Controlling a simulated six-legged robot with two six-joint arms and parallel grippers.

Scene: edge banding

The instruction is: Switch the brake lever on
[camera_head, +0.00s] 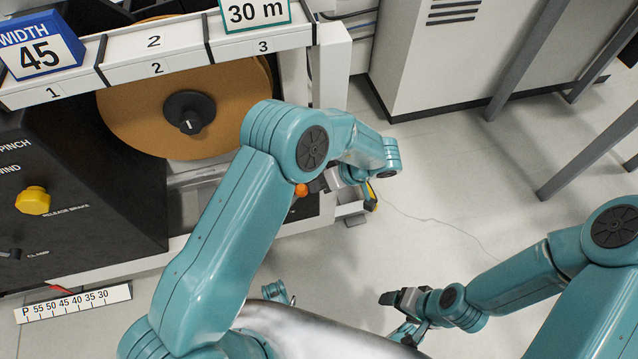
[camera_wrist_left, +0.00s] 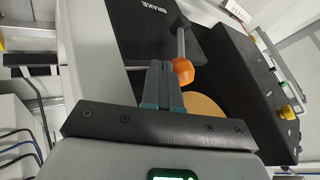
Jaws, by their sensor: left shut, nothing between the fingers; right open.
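The brake lever is a grey metal rod with an orange knob (camera_wrist_left: 183,71), beside a black panel marked BRAKE (camera_wrist_left: 150,18) in the left wrist view. The knob also shows in the head view (camera_head: 301,190), partly behind my left arm. My left gripper (camera_wrist_left: 160,66) is shut and empty, its fingertips right beside the knob, on its left in the wrist view. I cannot tell whether they touch. In the head view the left gripper (camera_head: 318,185) is just right of the knob. My right gripper (camera_head: 392,298) is open and empty, low over the floor, away from the machine.
The machine holds a brown roll (camera_head: 165,110) with a black hub. A black control panel with a yellow knob (camera_head: 33,200) stands at left. A numbered white shelf (camera_head: 150,50) runs above the roll. A grey cabinet (camera_head: 440,60) stands behind; the floor at right is mostly clear.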

